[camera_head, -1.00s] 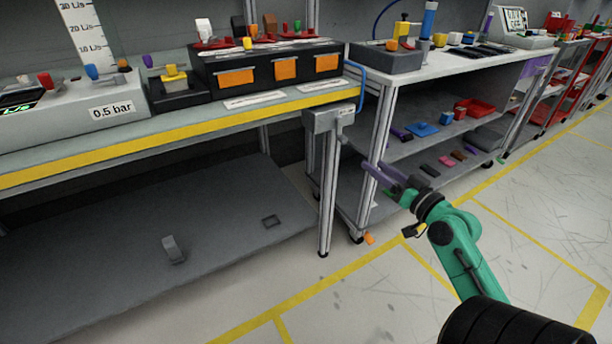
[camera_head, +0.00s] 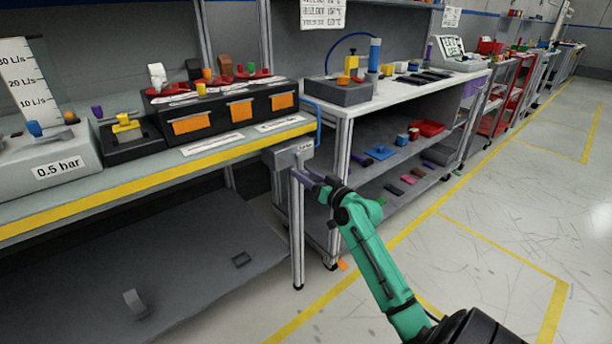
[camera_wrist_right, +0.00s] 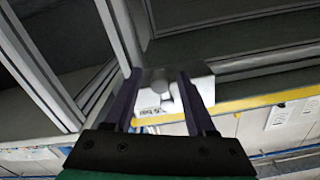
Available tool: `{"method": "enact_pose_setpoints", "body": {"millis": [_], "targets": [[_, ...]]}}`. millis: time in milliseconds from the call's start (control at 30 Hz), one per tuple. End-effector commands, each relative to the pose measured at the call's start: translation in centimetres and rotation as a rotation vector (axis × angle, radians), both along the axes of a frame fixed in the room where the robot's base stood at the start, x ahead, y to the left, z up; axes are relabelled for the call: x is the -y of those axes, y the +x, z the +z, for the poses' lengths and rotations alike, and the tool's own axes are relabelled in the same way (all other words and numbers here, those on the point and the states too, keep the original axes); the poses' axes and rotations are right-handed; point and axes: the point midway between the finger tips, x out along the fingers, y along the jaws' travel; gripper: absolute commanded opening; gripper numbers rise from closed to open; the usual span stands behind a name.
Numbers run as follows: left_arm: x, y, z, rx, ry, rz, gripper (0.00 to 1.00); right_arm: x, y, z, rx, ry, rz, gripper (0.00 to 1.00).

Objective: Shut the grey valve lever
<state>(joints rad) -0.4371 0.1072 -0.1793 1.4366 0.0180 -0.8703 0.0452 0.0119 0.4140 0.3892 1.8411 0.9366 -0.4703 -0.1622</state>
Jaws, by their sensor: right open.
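A grey valve box (camera_head: 287,156) is mounted at the front right corner of the workbench, with a small label on it. The grey lever on it is small and partly hard to make out in the head view; in the right wrist view a grey rounded lever part (camera_wrist_right: 160,84) shows on the pale box, between the fingers. My right gripper (camera_head: 310,179), with purple fingers, is just below and right of the box. In the right wrist view the gripper (camera_wrist_right: 159,74) is open, its fingers pointing at the box. Contact cannot be told. My left gripper is not in view.
The workbench (camera_head: 165,173) has a yellow front edge and carries a black box with orange panels (camera_head: 240,112). A white-topped shelf cart (camera_head: 400,98) stands right of the valve box. A bench leg (camera_head: 297,235) is under the box. The floor at right is free.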

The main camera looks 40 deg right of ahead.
Motion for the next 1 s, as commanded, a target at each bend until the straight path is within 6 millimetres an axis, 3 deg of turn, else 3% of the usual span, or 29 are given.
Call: {"method": "enact_pose_setpoints", "body": {"millis": [33, 133, 167, 500, 767, 1000], "targets": [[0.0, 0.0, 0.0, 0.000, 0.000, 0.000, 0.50, 0.0, 0.0, 0.0, 0.000, 0.000, 0.000, 0.45], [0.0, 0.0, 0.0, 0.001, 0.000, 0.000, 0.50, 0.0, 0.0, 0.0, 0.000, 0.000, 0.000, 0.06], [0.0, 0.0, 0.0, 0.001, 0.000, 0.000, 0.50, 0.0, 0.0, 0.0, 0.001, 0.000, 0.000, 0.00], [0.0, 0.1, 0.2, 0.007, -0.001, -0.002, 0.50, -0.1, 0.0, 0.1, 0.001, 0.023, -0.001, 0.00], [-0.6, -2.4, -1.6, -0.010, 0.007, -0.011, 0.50, -0.7, 0.0, 0.4, 0.003, 0.137, 0.000, 0.00], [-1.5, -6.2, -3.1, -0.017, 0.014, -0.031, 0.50, -1.7, 0.0, 0.8, 0.007, 0.333, 0.000, 0.00]]}}
